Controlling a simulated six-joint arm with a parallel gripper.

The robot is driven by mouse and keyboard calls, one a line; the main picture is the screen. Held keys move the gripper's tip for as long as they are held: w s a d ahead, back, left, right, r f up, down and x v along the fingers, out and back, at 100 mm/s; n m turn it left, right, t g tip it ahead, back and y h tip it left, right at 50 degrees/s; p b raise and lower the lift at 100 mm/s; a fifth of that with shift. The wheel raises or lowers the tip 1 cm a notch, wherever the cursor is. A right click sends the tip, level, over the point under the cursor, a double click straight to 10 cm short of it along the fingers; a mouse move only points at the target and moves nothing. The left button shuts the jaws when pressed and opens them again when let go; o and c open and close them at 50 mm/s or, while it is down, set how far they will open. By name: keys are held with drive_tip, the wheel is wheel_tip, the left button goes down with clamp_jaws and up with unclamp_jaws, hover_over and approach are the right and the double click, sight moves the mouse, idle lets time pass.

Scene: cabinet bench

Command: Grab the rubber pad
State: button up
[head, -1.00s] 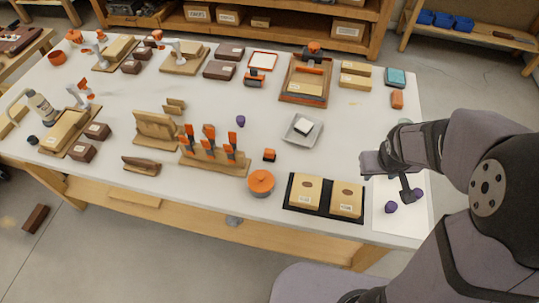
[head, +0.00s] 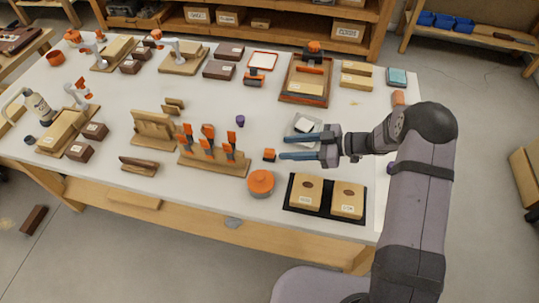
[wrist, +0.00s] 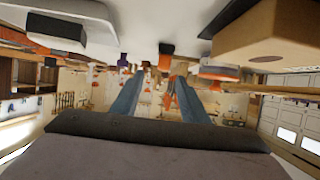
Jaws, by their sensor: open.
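No object is clearly marked as the rubber pad. A small orange-and-black block (head: 269,155) lies on the white table just beyond my fingertips; it also shows between the fingers in the wrist view (wrist: 166,56). A white slab with a dark lower layer (head: 303,125) lies in a grey dish (head: 291,133), beside my gripper on the far side; the slab also shows in the wrist view (wrist: 57,30). My gripper (head: 283,148) is open and empty, low over the table, with its blue fingers pointing left.
Two wooden blocks (head: 347,200) sit on a black tray (head: 325,212) on the near side. An orange round pot (head: 260,183) stands near the front edge. A wooden rack (head: 213,161) with orange-handled tools stands to the left. A small purple cup (head: 240,120) stands farther back.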

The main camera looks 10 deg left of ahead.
sight(270, 151)
drive_tip(key=shift+s+f, duration=0.1)
drive_tip(key=shift+s, duration=0.15)
drive_tip(key=shift+a+f, duration=0.15)
drive_tip(key=shift+a, duration=0.45)
drive_tip(key=shift+p+x, duration=1.35)
drive_tip(key=shift+x, duration=1.7)
drive_tip(key=shift+f, duration=0.1)
clamp_jaws()
